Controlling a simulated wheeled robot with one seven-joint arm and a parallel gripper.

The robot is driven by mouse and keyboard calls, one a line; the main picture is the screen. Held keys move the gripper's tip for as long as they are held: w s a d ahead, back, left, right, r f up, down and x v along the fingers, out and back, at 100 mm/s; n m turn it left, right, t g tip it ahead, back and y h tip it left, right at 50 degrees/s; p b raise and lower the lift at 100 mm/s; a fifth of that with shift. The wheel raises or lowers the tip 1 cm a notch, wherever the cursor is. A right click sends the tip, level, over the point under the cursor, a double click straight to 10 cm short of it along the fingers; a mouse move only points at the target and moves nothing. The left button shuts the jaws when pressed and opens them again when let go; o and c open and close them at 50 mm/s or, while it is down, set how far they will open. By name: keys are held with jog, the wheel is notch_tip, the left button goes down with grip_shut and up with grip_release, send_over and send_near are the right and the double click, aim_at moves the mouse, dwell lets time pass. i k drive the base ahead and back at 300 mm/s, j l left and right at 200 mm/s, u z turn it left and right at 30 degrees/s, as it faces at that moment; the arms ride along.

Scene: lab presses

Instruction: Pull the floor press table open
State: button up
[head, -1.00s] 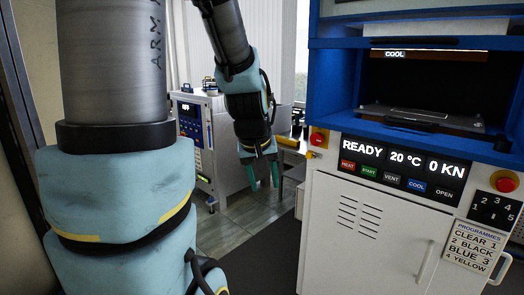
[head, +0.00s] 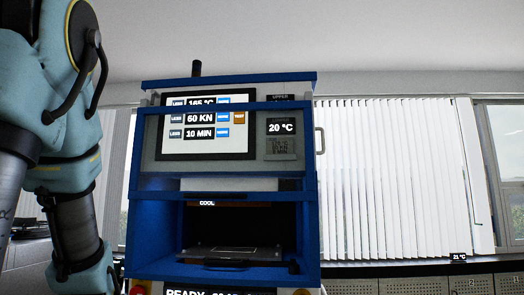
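The floor press (head: 153,222) is a tall blue-framed machine left of centre in the head view. Its screen (head: 207,127) reads 165 °C, 60 KN and 10 MIN. Below the screen is a dark open bay with a COOL label at its top. The press table (head: 232,252), a flat plate with a dark handle (head: 226,264) at its front edge, lies inside the bay. My arm shows at the left edge, to the left of the press. My gripper is outside the picture.
A red button (head: 138,289) and the top of the READY display (head: 205,292) show at the bottom edge. A small panel (head: 281,127) reads 20 °C. White blinds (head: 400,180) and low numbered lockers (head: 465,284) stand behind on the right.

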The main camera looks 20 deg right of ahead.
aim_at(231, 254)
jog(key=z, duration=0.85)
